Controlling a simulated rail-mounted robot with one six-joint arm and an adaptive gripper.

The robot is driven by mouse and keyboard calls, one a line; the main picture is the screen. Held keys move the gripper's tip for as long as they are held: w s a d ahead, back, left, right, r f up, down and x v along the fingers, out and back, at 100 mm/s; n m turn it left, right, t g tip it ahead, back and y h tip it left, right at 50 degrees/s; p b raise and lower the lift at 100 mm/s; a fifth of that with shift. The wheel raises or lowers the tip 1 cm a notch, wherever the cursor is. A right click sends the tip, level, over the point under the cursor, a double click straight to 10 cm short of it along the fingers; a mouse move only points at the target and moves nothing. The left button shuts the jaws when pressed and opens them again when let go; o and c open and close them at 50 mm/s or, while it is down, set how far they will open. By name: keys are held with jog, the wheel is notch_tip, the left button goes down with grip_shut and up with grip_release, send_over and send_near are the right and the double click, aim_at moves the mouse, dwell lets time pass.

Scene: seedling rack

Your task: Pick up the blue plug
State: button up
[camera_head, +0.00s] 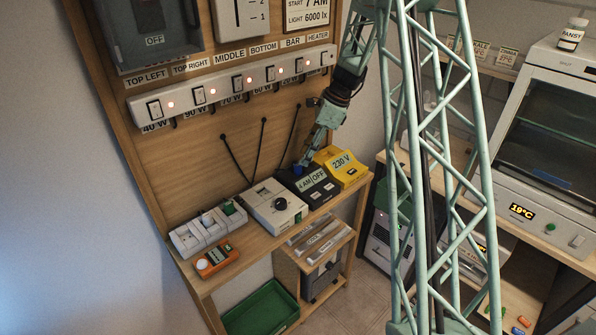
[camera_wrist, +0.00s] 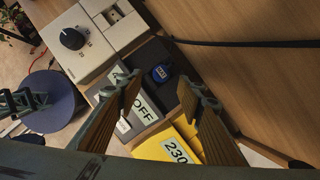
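The blue plug (camera_wrist: 161,73) sits on the dark box (camera_wrist: 180,52) with the OFF label, seen from above in the wrist view. My gripper (camera_wrist: 163,92) is open, with one ribbed finger on each side of the plug's line and nothing between the tips that I can see touched. In the head view my gripper (camera_head: 307,158) points down at the dark box (camera_head: 318,190), close by the blue plug (camera_head: 297,170), which is small and partly hidden there. The height left between tips and plug is hard to tell.
A yellow 230 V box (camera_head: 342,167) stands right of the dark box. A white box with a black knob (camera_head: 272,206) stands left, then white sockets (camera_head: 208,228) and an orange meter (camera_head: 216,259). Black cables (camera_head: 234,158) hang on the wooden panel behind.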

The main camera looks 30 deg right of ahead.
aim_at(298, 170)
jog(key=shift+a+f, duration=0.1)
jog(key=shift+f, duration=0.2)
jog(key=shift+f, duration=0.1)
jog(key=shift+w+x, duration=0.1)
jog(key=shift+x, duration=1.15)
jog(key=shift+w+x, duration=0.15)
jog(key=shift+x, duration=1.1)
jog(key=shift+a, duration=0.1)
jog(key=c, duration=1)
